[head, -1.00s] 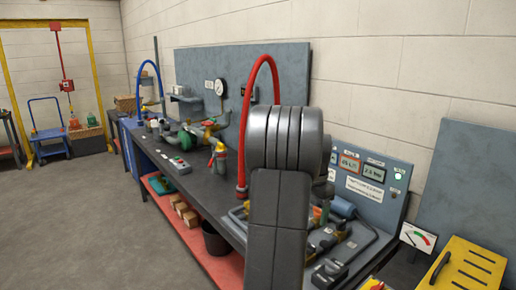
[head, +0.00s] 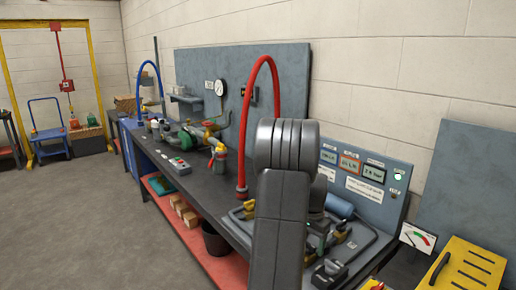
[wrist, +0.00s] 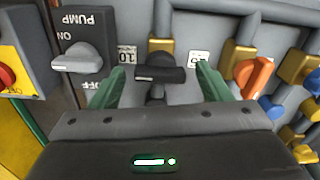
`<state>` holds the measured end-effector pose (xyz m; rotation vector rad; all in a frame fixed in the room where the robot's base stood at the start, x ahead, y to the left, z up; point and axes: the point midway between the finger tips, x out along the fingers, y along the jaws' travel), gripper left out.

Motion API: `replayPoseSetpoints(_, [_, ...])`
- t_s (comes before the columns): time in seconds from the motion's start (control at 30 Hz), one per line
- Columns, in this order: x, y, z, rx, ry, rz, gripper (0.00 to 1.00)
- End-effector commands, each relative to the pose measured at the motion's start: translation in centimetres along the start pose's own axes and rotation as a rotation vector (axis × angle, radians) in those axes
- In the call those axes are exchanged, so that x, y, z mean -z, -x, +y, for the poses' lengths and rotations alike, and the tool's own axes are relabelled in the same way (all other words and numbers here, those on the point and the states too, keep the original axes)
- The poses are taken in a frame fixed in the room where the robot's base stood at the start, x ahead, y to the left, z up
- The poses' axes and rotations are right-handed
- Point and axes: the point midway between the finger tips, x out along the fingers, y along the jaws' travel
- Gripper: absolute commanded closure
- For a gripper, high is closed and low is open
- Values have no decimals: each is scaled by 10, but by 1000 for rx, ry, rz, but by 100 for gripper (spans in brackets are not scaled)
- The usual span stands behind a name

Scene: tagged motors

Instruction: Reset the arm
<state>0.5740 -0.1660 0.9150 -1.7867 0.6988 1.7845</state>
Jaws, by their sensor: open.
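My arm (head: 280,220) stands in front of the workbench in the head view, hiding part of the bench and its pipework. My gripper (wrist: 155,88) shows in the wrist view with its two green fingers apart. A black valve handle (wrist: 160,74) on a brass fitting lies between and just beyond the fingertips. I cannot tell whether the fingers touch anything; nothing is seen held.
In the wrist view a pump switch (wrist: 80,57) is at left, with a red knob on a yellow plate beyond it. An orange handle (wrist: 254,76) and blue handles are at right. In the head view a red hose (head: 243,150) arches over the bench (head: 205,190).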

Motion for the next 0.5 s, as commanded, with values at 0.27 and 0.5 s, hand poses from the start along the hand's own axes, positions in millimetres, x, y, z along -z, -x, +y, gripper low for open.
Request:
replayPoseSetpoints(0.27, [0, 0, 0, 0, 227, 0, 29])
replayPoseSetpoints(0.5, [0, 0, 0, 0, 424, 0, 29])
